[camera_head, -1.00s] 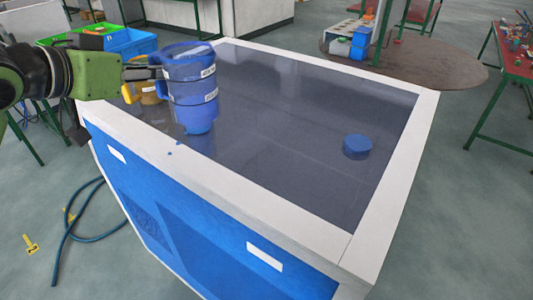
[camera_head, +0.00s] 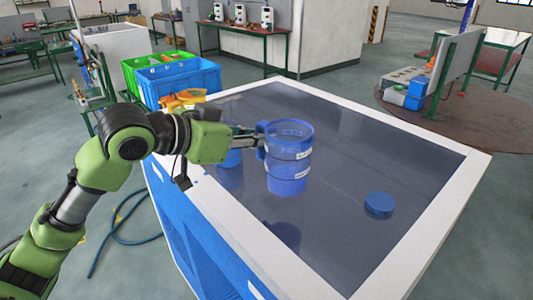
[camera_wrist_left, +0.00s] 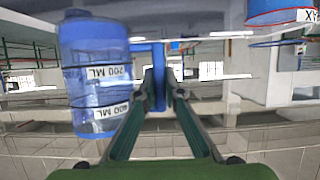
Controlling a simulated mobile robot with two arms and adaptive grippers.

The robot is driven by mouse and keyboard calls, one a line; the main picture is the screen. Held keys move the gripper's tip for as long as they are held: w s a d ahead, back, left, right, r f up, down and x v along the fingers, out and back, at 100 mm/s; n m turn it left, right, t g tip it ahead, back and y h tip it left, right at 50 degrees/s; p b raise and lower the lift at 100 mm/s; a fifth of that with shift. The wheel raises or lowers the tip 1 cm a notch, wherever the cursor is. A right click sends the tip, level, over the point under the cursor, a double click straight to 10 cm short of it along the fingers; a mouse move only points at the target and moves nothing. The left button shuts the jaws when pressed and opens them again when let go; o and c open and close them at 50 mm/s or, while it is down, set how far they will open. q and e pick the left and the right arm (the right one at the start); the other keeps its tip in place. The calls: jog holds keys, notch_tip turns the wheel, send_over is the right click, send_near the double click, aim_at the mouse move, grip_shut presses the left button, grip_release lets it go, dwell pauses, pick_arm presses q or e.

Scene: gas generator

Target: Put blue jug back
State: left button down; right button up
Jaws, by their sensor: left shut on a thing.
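My left gripper (camera_head: 252,139) is shut on the handle of the blue jug (camera_head: 289,155), with the jug to the right of the fingers. The jug is translucent, upright and has white labels. It hangs over the dark glossy top of the white-rimmed blue generator (camera_head: 446,205), its reflection showing apart below it. In the left wrist view the jug (camera_wrist_left: 95,75) is left of the closed fingers (camera_wrist_left: 160,88), with volume marks on it. My right gripper is not in view.
A blue round cap-like piece (camera_head: 379,204) lies on the top at the right. Another blue item (camera_head: 231,158) stands partly hidden behind my arm. An orange-yellow item (camera_head: 185,100) is near the far left edge, by a blue crate (camera_head: 181,83) and a green crate (camera_head: 145,64). The top's middle is clear.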

pick_arm(q)
jog(key=w+f, duration=0.1)
jog(key=f, duration=0.1)
jog(key=w+f+p, duration=0.1)
jog(key=f, duration=0.1)
jog(key=w+f+p, duration=0.1)
jog(key=f, duration=0.2)
jog(key=shift+w+d, duration=0.15)
jog(key=shift+d, duration=0.2)
jog(key=shift+f, duration=0.25)
jog(key=c, duration=2.1)
grip_release()
jog(key=shift+c, duration=0.2)
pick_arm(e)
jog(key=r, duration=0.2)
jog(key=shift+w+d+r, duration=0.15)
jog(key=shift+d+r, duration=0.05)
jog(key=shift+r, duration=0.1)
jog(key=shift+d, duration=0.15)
